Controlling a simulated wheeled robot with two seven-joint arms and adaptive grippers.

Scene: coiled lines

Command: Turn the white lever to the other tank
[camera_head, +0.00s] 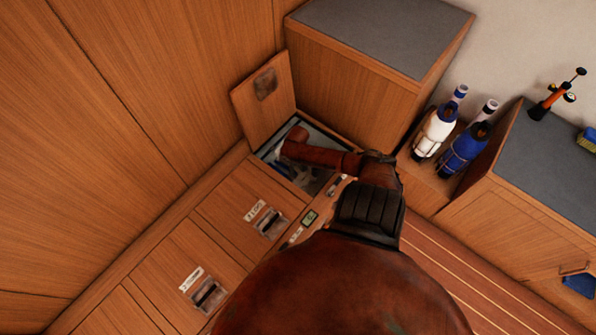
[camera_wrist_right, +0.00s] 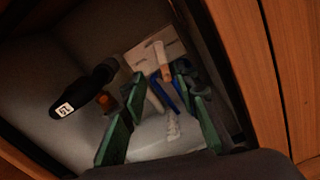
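The white lever (camera_wrist_right: 160,58) shows in the right wrist view as a pale handle by a light plate (camera_wrist_right: 145,54), down inside an open compartment. My right gripper (camera_wrist_right: 158,84) is open, with its green fingers apart on either side of the lower end of the lever; I cannot tell whether they touch it. Nothing is seen held. In the head view my right arm reaches into the open hatch (camera_head: 322,178) and hides much of its inside, including the lever. My left gripper is not in view.
A black handle with a white tag (camera_wrist_right: 84,90) and blue piping (camera_wrist_right: 168,94) are close to the fingers. The raised wooden lid (camera_head: 249,108) stands behind the hatch. Closed hatches with latches (camera_head: 208,294) lie left. Two bottles (camera_head: 434,130) stand right, beside a grey-topped cabinet (camera_head: 555,165).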

